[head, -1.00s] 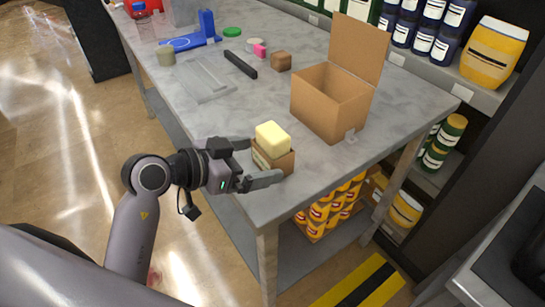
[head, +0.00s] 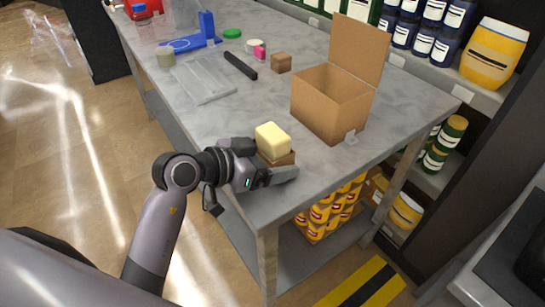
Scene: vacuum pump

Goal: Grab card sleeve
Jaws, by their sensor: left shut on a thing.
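A brown card sleeve (head: 286,159) stands near the front left edge of the grey table. A pale yellow block (head: 273,139) sits in it and sticks out above its top. My left gripper (head: 268,162) reaches in from the left, with its fingers on opposite sides of the sleeve, and is shut on it. The gripper hides most of the sleeve's near side. My right gripper is not in view.
An open cardboard box (head: 330,103) stands to the right on the table (head: 225,122). Behind lie a black bar (head: 240,66), a small brown box (head: 281,62) and a clear flat tray (head: 203,80). The tabletop between sleeve and box is clear.

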